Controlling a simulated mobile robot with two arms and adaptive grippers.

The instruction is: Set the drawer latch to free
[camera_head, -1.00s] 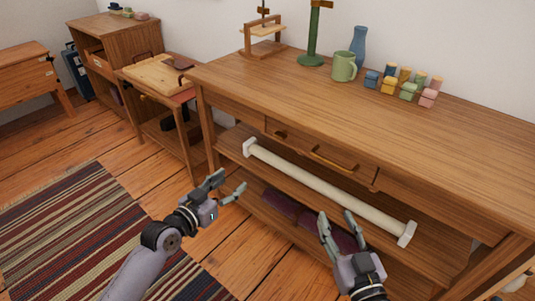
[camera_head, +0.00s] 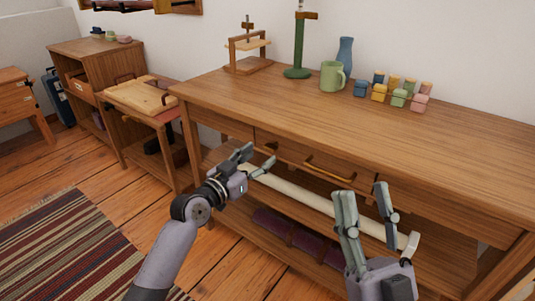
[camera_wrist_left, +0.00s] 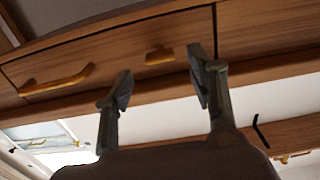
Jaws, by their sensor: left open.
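The wooden desk has a drawer (camera_head: 296,154) in its front with a curved brass-coloured handle (camera_head: 329,168). A small drawer latch (camera_head: 270,146) of similar colour sits left of the handle, partly hidden by my left gripper. In the left wrist view the latch (camera_wrist_left: 159,56) shows as a short, roughly level bar, and the handle (camera_wrist_left: 57,80) is left of it. My left gripper (camera_head: 258,159) is open and empty in front of the latch; the latch appears between its fingertips in the wrist view, with no contact visible. My right gripper (camera_head: 364,192) is open and empty before the handle's right side.
A cream bar (camera_head: 300,194) lies along the shelf below the drawer, with dark red bundles (camera_head: 272,221) lower down. A green mug (camera_head: 332,77), a blue vase (camera_head: 345,57) and small coloured blocks (camera_head: 398,97) stand on the desk top. The desk's front left is bare.

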